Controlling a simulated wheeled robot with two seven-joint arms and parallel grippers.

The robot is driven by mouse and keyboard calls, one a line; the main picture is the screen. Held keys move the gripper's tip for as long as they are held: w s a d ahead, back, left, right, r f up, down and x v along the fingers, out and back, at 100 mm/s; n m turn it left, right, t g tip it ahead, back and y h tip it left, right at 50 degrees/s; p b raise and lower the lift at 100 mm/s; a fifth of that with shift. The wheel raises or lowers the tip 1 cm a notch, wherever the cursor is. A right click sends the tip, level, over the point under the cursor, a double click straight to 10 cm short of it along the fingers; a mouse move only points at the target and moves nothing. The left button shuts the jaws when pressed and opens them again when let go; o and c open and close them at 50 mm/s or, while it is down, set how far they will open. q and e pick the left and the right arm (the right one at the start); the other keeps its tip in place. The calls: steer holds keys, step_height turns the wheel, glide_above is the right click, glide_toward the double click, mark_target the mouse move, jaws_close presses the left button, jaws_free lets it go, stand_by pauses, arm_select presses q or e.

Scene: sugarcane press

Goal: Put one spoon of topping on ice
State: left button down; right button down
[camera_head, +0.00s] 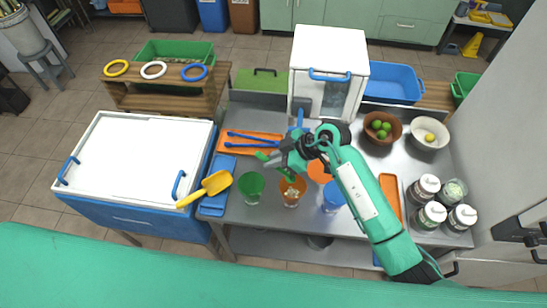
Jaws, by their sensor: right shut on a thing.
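My right gripper (278,161) reaches in from the right over the middle of the steel table. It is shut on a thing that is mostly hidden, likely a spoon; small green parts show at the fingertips. Just below it in the picture stands an orange cup (292,193) with pale pieces in it that look like ice. A green cup (251,186) stands left of it and a blue cup (333,196) right of it. Several jars (428,184) stand at the right end; one open jar (452,192) shows green contents. My left gripper is not in view.
Blue tongs (250,138) lie by an orange board (237,149). A white box (327,60) stands at the back. Bowls of limes (382,141) and a lemon (429,145) stand right.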

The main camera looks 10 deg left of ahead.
mark_target(265, 157)
steer(key=h+p, duration=0.1)
steer(key=p, duration=0.1)
steer(key=shift+a+r+p, duration=0.25)
steer(key=shift+a+p, duration=0.1)
steer(key=shift+a, duration=0.05)
steer(key=shift+a+f+h+p, duration=0.3)
steer(key=shift+a+h, duration=0.4)
steer(key=shift+h, duration=0.1)
steer(key=shift+a+f+h, duration=0.3)
steer(key=shift+a+h, duration=0.2)
steer(key=shift+h, duration=0.3)
steer(key=shift+a+f+h, duration=0.25)
steer(key=shift+a+h, duration=0.25)
steer(key=shift+h, duration=0.5)
steer(key=shift+a+f+h, duration=0.45)
steer(key=shift+f+h, duration=0.1)
steer(key=shift+h, duration=0.45)
steer(key=shift+d, duration=0.1)
